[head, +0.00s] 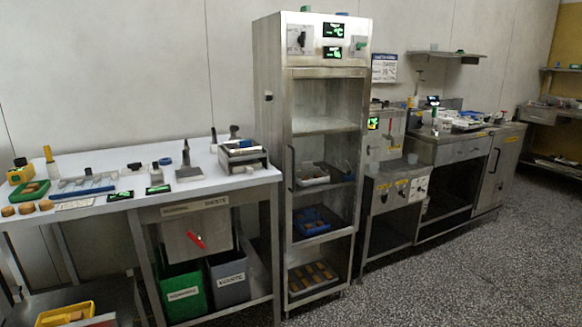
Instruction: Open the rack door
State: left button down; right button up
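The rack (259,120) is a tall steel cabinet standing in the middle of the head view. Its front carries a tall framed door (326,73) that looks closed, and the shelves show through it. A dark vertical handle (292,168) sits on the door's left edge at about mid height. Inside are a light tray (312,175), a blue tray (311,226) and a low tray with brown pieces (312,276). Neither of my grippers is in the head view.
A white-topped table (120,205) with tools stands close to the rack's left. Green (183,291) and grey (229,280) bins sit under it. A steel machine (396,200) and counters stand to the right. The speckled floor (450,275) in front is clear.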

aim_at(289, 74)
jog(key=z, duration=0.3)
jog(key=i, duration=1.25)
jog(key=z, duration=0.15)
